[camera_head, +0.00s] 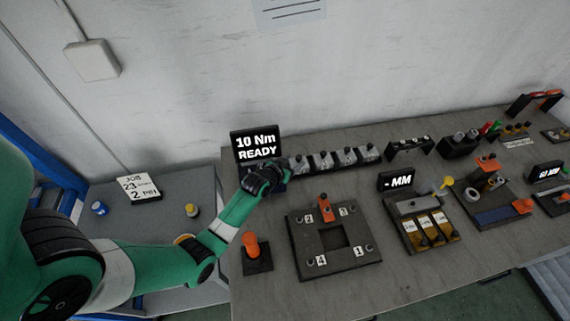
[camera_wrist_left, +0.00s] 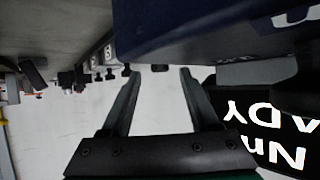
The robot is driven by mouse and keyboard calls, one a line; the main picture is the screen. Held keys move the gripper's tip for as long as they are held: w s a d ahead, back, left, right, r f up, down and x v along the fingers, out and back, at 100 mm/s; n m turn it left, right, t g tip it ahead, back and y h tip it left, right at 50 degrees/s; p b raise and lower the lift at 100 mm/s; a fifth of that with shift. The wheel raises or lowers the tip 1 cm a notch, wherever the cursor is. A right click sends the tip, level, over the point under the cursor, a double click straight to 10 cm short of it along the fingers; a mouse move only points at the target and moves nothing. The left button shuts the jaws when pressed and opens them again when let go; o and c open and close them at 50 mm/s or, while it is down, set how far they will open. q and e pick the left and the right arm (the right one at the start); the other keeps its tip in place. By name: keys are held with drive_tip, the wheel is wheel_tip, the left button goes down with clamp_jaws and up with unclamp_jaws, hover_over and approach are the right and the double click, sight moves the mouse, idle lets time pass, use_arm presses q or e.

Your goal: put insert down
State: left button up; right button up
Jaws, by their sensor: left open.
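My left gripper (camera_head: 279,172) is in front of the "10 Nm READY" display (camera_head: 257,145), at the left end of a row of grey metal blocks (camera_head: 345,157) with dark knobs. In the left wrist view, its two fingers (camera_wrist_left: 158,76) are apart, with nothing seen held between them. A dark knob (camera_wrist_left: 160,68) shows just beyond the fingertips, by the edge of a dark blue block (camera_wrist_left: 210,30). I cannot tell which piece is the insert. A dark fixture plate (camera_head: 306,243) with numbered corners and a square opening lies in front of the row. My right gripper is out of view.
An orange-knobbed device (camera_head: 252,250) stands left of the plate. A "- MM" display (camera_head: 396,180) and a tray with yellow-marked slots (camera_head: 430,228) stand to the right. A lower side table (camera_head: 150,215) holds a job card (camera_head: 138,188). The bench front is clear.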

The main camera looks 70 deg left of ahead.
use_arm(q)
drive_tip(key=p+v, duration=0.2)
drive_tip(key=v, duration=0.6)
drive_tip(key=shift+r, duration=0.1)
drive_tip(key=shift+s+d+r, duration=0.2)
drive_tip(key=shift+s+d, duration=0.1)
drive_tip(key=shift+s, duration=0.15)
